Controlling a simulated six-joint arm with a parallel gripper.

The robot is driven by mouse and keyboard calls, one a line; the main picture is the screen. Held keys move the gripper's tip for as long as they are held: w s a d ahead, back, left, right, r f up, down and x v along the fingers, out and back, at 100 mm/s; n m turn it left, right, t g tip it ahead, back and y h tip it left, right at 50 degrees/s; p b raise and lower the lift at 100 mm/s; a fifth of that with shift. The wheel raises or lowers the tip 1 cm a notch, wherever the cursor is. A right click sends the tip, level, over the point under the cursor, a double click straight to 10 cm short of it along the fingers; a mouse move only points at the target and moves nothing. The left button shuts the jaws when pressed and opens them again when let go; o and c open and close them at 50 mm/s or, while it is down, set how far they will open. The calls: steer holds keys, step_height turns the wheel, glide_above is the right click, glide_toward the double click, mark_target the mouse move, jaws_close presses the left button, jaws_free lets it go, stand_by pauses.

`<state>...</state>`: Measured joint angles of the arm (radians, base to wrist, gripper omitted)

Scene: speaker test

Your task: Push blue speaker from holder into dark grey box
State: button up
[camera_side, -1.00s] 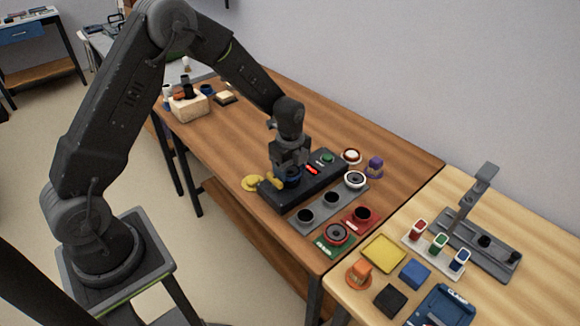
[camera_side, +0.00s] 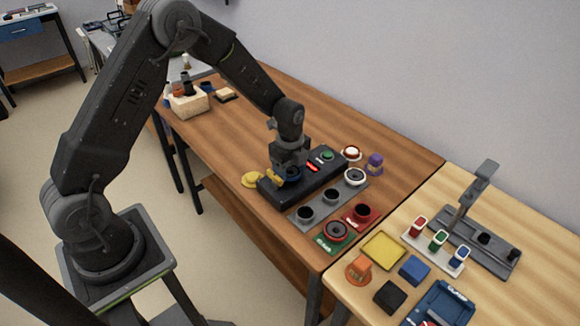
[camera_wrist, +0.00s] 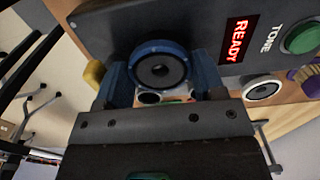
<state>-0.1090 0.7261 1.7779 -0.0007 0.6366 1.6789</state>
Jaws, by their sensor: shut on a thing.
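The blue speaker (camera_side: 293,175) is a round blue ring with a dark cone. It sits at the dark grey box (camera_side: 302,192), which has a red lit display and a green button. My gripper (camera_side: 288,170) points down over the near-left part of the box. In the wrist view the blue speaker (camera_wrist: 160,66) lies between my gripper's fingers (camera_wrist: 158,85), which are shut on it. The display on the box (camera_wrist: 205,22) reads READY beside the word TONE. I cannot tell whether the speaker touches the box. A grey holder plate (camera_side: 318,211) with dark cups lies in front of the box.
A white speaker (camera_side: 355,177) is at the plate's far end. A red-ringed speaker (camera_side: 336,231) sits on a green base beside a red base (camera_side: 368,224). A yellow piece (camera_side: 251,180) and a purple piece (camera_side: 375,165) flank the box. Bare wood lies behind the box.

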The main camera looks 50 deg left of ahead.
steer(key=shift+f, duration=0.15)
stand_by(0.6)
steer(key=o, duration=0.8)
steer(key=shift+o, duration=0.8)
steer(key=shift+s, duration=0.1)
steer(key=shift+r, duration=3.75)
steer(key=shift+r, duration=0.15)
